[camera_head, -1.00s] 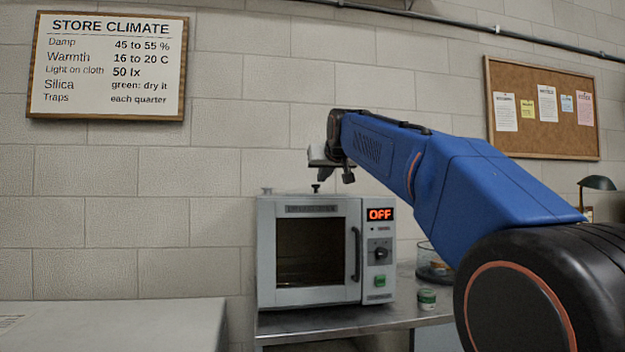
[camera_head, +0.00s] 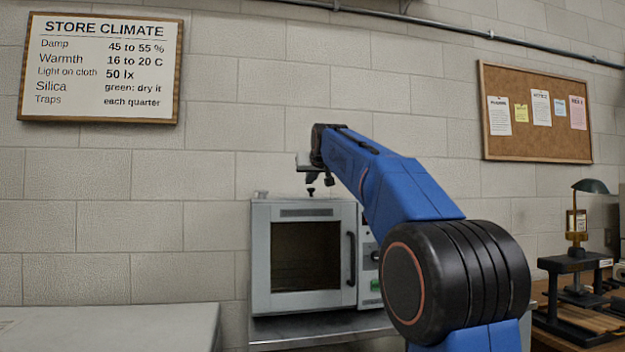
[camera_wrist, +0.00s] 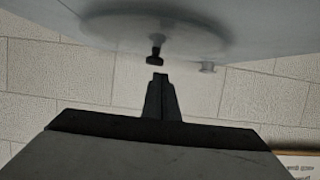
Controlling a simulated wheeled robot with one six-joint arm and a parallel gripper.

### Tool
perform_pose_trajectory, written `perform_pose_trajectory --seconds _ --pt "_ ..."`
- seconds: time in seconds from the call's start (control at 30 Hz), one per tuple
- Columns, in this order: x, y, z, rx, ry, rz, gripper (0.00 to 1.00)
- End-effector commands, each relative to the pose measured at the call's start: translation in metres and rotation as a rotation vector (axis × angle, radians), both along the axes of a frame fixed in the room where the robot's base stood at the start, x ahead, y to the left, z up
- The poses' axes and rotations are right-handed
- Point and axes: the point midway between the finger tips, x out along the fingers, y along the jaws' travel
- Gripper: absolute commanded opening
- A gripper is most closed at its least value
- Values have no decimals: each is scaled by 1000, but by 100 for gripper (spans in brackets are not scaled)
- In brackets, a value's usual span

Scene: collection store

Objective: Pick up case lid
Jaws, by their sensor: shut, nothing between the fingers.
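The case lid (camera_wrist: 112,28) appears in the wrist view as a clear round disc with a dark knob (camera_wrist: 155,52), lying on the pale top of the oven. In the head view only its dark knob (camera_head: 311,191) stands out above the oven top; the disc is hard to see there. My gripper (camera_wrist: 160,78) is shut and empty, its fingers close together and their tips near the knob in the wrist view, with a small gap in the picture. In the head view my gripper (camera_head: 318,177) hangs just above the knob.
The grey oven (camera_head: 261,262) stands on a metal bench (camera_head: 325,327) against a block wall. A small pale fitting (camera_head: 261,194) sits on its top at left. A pale surface (camera_head: 120,328) is at lower left. A lamp (camera_head: 590,187) and a dark press-like stand (camera_head: 572,264) are at right.

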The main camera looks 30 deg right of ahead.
Motion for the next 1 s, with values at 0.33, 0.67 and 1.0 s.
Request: perform_pose_trajectory --seconds 0.33,0.67,1.0 --pt "4 -1 -16 0 1 0 0" --pt "5 -1 -21 2 9 0 0" --pt "-31 9 -21 3 12 0 0"
